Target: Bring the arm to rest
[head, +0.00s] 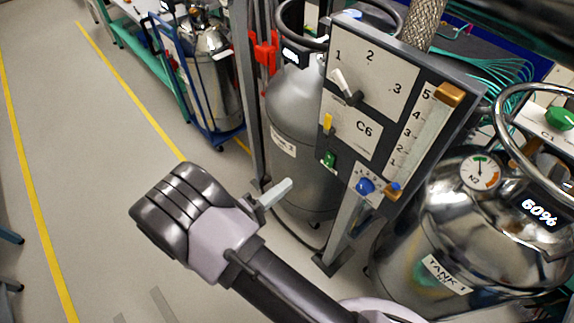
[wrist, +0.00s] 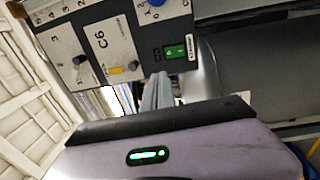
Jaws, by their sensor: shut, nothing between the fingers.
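My gripper (head: 277,192) is in the lower middle of the head view, at the end of my arm. Its pale fingers are together and hold nothing. They point right toward a grey control panel (head: 375,48) on a post and appear apart from it, below and left of its lower edge. In the wrist view the panel (wrist: 146,53) shows at the top, tilted, with its C6 label, yellow switch and lit green switch. The purple-grey housing with a green light at the bottom of that view is mine.
A grey gas cylinder (head: 290,120) stands behind the panel. A shiny tank (head: 420,270) marked TANK 1, with a gauge, stands at right. A blue trolley (head: 215,145) holds a steel vessel (head: 212,75) at the back. Floor at left, with yellow lines (head: 135,110), is mostly clear.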

